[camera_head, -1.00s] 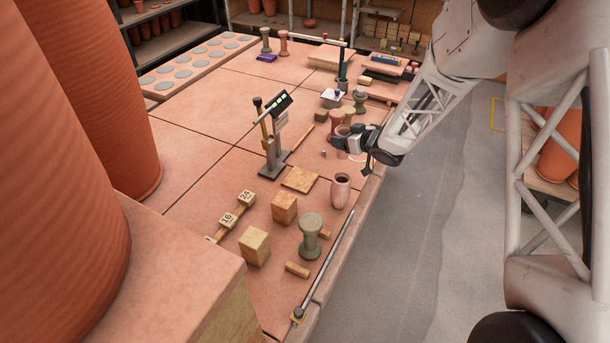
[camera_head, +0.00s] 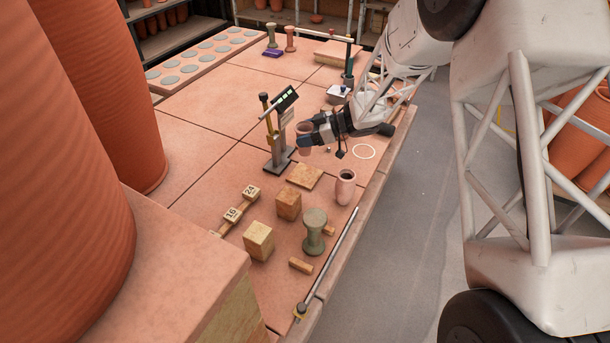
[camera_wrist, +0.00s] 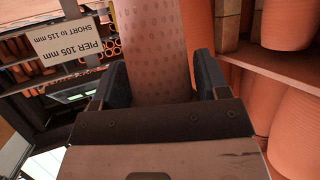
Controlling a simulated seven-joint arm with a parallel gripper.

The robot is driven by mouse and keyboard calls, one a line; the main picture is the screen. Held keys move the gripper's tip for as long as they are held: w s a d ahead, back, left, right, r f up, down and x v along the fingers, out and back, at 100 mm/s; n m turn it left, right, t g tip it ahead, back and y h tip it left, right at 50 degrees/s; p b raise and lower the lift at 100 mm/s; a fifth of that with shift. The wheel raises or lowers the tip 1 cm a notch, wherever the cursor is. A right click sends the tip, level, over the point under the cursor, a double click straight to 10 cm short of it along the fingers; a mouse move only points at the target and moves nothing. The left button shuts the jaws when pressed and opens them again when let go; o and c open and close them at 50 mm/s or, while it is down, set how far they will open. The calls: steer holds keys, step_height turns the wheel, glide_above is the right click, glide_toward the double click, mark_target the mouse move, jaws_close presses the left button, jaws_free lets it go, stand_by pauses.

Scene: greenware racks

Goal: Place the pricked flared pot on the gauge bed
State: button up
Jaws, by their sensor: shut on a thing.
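My gripper (camera_head: 309,140) is shut on the pricked flared pot (camera_head: 303,130), which also shows in the wrist view (camera_wrist: 155,45) with rows of small dimples on its wall. In the wrist view my gripper's fingers (camera_wrist: 158,82) stand on both sides of it. The pot is just right of the gauge (camera_head: 284,108), a stand with a lit display and a dark flat base (camera_head: 277,164), which I take to be the gauge bed. The pot looks raised beside the gauge post; its underside and the exact gap to the bed are unclear.
Another pink pot (camera_head: 345,188) stands nearer the bench's right edge. A flat tan slab (camera_head: 304,176), wooden blocks (camera_head: 259,241), a green spool-shaped piece (camera_head: 314,232) and a metal rod (camera_head: 330,260) lie in front. A white ring (camera_head: 364,151) marks the bench at right.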

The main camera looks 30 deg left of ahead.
mark_target(305, 149)
steer(key=shift+f, duration=3.15)
steer(key=shift+f, duration=1.85)
steer(key=shift+f, duration=0.1)
steer(key=o, duration=1)
